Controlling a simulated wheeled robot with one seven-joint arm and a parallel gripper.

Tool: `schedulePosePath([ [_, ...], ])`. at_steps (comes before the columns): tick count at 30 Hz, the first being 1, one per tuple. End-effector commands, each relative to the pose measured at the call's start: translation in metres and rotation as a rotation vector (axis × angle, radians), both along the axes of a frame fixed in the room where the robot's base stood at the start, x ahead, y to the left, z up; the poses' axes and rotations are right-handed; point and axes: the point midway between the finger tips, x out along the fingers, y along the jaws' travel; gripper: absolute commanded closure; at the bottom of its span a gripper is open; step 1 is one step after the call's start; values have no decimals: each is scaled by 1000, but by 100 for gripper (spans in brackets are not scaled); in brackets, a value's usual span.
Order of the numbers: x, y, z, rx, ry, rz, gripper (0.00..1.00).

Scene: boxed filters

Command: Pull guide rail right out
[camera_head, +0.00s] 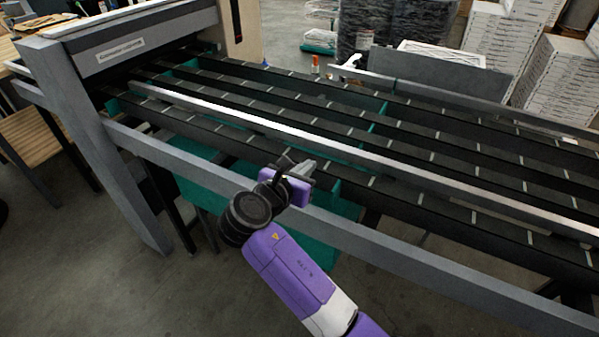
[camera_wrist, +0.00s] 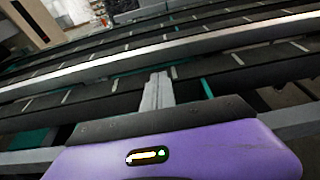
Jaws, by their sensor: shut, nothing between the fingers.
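A long, bright metal guide rail (camera_head: 300,133) runs lengthwise over the black conveyor belts in the head view. It also crosses the wrist view (camera_wrist: 120,68) above the fingertips. My gripper (camera_head: 308,166) is over the near side of the conveyor, close to the grey side frame. Its fingers (camera_wrist: 158,88) are together with nothing between them. They point toward the guide rail, which lies beyond them. In the wrist view a stretch of belt shows between fingertips and rail, so they look apart.
The grey near side frame (camera_head: 400,244) runs along the conveyor below my gripper. A grey gantry (camera_head: 120,50) with a label stands over the left end. Stacks of white boxes (camera_head: 490,40) and dark wrapped goods (camera_head: 368,30) stand behind. The floor (camera_head: 150,290) in front is clear.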

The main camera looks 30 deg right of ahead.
Motion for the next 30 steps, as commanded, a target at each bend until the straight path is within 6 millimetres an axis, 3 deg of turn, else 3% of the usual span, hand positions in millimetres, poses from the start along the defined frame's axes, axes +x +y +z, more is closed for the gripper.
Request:
schedulePosePath([
  [6,23,-33,-8,1,-1,-3,100],
  [12,36,-51,-9,1,0,-2,100],
  [30,43,-60,-9,2,-1,-2,100],
])
